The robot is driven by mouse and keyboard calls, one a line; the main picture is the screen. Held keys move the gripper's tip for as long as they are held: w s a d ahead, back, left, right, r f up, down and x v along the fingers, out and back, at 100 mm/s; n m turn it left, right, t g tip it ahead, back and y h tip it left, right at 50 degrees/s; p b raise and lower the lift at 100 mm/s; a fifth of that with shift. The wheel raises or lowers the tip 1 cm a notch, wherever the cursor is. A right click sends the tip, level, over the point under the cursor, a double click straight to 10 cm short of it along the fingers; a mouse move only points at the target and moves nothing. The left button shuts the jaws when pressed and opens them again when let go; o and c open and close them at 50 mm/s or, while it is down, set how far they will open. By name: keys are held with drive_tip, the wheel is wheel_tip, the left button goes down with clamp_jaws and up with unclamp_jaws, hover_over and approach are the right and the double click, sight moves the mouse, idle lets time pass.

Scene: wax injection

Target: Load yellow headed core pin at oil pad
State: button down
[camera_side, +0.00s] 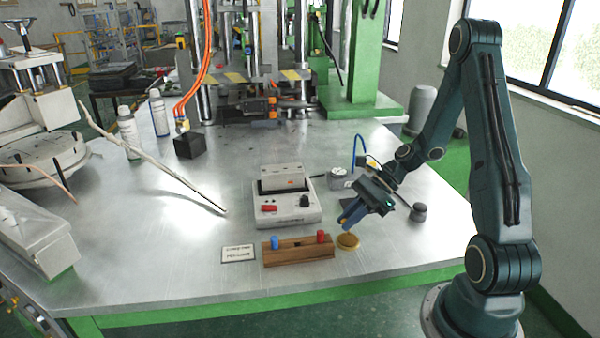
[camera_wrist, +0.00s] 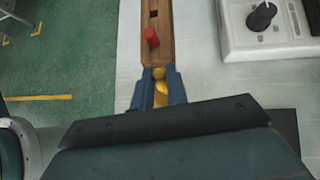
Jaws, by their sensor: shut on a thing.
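My gripper (camera_side: 346,220) is above the round, brown-centred oil pad (camera_side: 347,241) at the right end of the wooden rack. In the wrist view its blue fingers (camera_wrist: 158,88) are shut on the yellow headed core pin (camera_wrist: 158,73). The yellow head shows between the fingertips. More yellow shows just behind it, and I cannot tell whether that is pin or pad. The fingers hide the pin in the side view. The wooden rack (camera_side: 290,253) holds a blue headed pin (camera_side: 275,242) and a red headed pin (camera_side: 320,236), which also shows in the wrist view (camera_wrist: 151,37).
A white device (camera_side: 286,207) with a dark knob stands behind the rack. A label card (camera_side: 238,254) lies left of it. A small metal pot (camera_side: 339,179) and a dark knob-like weight (camera_side: 418,212) stand near my gripper. The table's front edge is close.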

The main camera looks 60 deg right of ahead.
drive_tip(key=shift+r, duration=2.8)
drive_tip(key=shift+w, duration=0.1)
drive_tip(key=shift+w+a+f, duration=0.1)
drive_tip(key=shift+w+a, duration=0.15)
drive_tip(key=shift+w, duration=0.15)
drive_tip(key=w+a+r+m+t+h, duration=0.2)
drive_tip(key=w+a+m, duration=0.2)
drive_tip(key=w+a, duration=0.2)
drive_tip(key=w+a+r+m+t+h, duration=0.1)
drive_tip(key=w+a+r+m+h, duration=0.2)
drive_tip(key=w+a, duration=0.3)
drive_tip(key=w, duration=0.2)
drive_tip(key=shift+w+r+m+t, duration=0.25)
drive_tip(key=shift+w+m+t, duration=0.15)
